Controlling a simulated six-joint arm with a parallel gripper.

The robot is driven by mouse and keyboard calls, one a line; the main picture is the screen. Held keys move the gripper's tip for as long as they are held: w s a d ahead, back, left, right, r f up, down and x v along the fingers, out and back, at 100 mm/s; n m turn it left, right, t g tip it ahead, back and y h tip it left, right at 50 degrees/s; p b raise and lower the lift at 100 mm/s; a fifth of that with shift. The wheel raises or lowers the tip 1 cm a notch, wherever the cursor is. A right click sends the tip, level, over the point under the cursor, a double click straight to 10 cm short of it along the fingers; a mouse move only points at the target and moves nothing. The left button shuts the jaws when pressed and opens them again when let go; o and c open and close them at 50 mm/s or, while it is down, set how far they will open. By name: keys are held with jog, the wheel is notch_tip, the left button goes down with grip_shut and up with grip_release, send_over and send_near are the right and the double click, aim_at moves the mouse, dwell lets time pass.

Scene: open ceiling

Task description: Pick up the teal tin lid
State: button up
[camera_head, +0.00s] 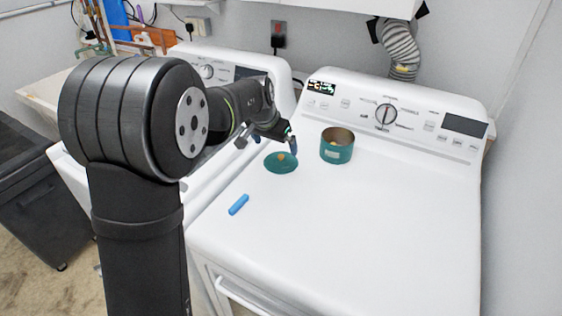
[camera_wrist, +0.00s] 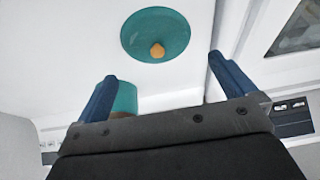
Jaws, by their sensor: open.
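The teal tin lid (camera_head: 281,163) is a round disc with a small orange-tan knob, lying on top of the white dryer near its left edge. In the wrist view the lid (camera_wrist: 156,35) lies ahead of the fingers, knob toward the camera. The open teal tin (camera_head: 337,146) stands to the right of the lid; in the wrist view the tin (camera_wrist: 126,99) shows partly behind the left finger. My gripper (camera_head: 292,142) is open and empty, just above and beside the lid. Its two blue fingers (camera_wrist: 161,88) are spread apart in the wrist view.
A blue stick-like object (camera_head: 238,204) lies on the dryer (camera_head: 350,230) in front of the lid. The dryer's raised control panel (camera_head: 400,115) stands behind the tin. A second white machine (camera_head: 190,195) is to the left. The dryer's front right top is clear.

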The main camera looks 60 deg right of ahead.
aim_at(280, 157)
jog(key=x, duration=0.6)
jog(key=shift+s+f, duration=0.25)
jog(key=shift+f, duration=0.05)
jog(key=c, duration=1.3)
jog(key=shift+a+f, duration=0.1)
jog(key=shift+c, duration=0.4)
